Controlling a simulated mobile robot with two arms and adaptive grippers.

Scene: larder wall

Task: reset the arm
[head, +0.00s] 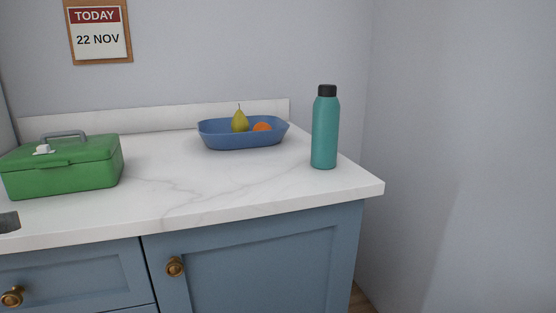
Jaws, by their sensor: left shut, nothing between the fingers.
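Only a small dark grey piece of my left gripper (8,222) shows, at the left edge of the head view, over the front part of the white worktop (215,185). It is in front of the green lidded box (62,175) in the picture. It is shut and holds nothing. The rest of my left arm is outside the picture. My right gripper is not in view.
A blue bowl (240,138) with a pear (240,122) and an orange fruit (262,127) stands at the back. A teal bottle (325,135) stands upright near the worktop's right end. The middle front is clear. Blue cabinets (262,255) are below.

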